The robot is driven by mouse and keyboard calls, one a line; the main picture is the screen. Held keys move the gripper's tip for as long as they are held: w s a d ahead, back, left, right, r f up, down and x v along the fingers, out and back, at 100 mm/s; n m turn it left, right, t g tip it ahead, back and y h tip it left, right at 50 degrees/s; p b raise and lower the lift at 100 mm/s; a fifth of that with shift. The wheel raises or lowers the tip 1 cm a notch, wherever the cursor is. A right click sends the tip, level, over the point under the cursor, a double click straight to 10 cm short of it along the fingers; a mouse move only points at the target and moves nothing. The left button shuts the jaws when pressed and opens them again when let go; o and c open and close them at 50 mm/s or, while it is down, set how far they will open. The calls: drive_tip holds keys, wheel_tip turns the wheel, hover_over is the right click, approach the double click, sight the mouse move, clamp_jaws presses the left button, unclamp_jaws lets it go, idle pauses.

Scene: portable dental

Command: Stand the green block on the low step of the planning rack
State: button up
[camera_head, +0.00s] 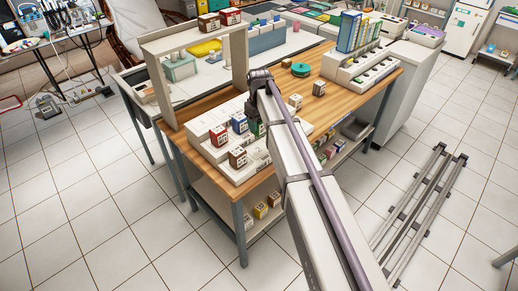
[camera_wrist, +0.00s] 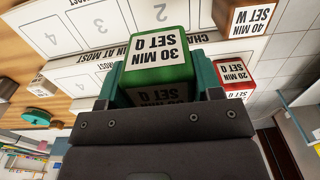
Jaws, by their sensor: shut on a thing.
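The green block (camera_wrist: 160,48), labelled "30 MIN SET Q", sits between the two teal fingers of my gripper (camera_wrist: 160,75) in the wrist view. My gripper is shut on it; the block's lower part shows between the fingers. The white stepped planning rack (camera_wrist: 100,58) lies behind the block, with numbered spaces and a printed strip partly covered by it. In the head view the rack (camera_head: 203,123) stands on the wooden table, and my gripper end is over its far right part. The green block is mostly hidden there by my arm.
A red block (camera_wrist: 236,74) and a brown block (camera_wrist: 254,18) stand on the rack near the held block. Red (camera_head: 218,134), blue (camera_head: 240,123) and brown (camera_head: 238,157) blocks also show in the head view. A beige frame (camera_head: 161,92) rises at the left.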

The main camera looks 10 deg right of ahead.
wheel_tip(320, 180, down, 10)
drive_tip(key=b, duration=0.8)
drive_tip(key=shift+b, duration=0.35)
drive_tip(key=shift+r+p, duration=0.3)
drive_tip(key=shift+r, duration=0.05)
drive_tip(key=shift+f, duration=0.2)
drive_tip(key=o, duration=1)
drive_tip(key=shift+c, duration=0.2)
wheel_tip(320, 180, up, 13)
drive_tip(key=p, duration=1.2)
drive_tip(key=shift+f, duration=0.1)
drive_tip(key=shift+s+f, duration=0.1)
drive_tip(key=s+m, duration=0.6)
drive_tip(key=s, duration=2.1)
drive_tip(key=shift+s, duration=0.3)
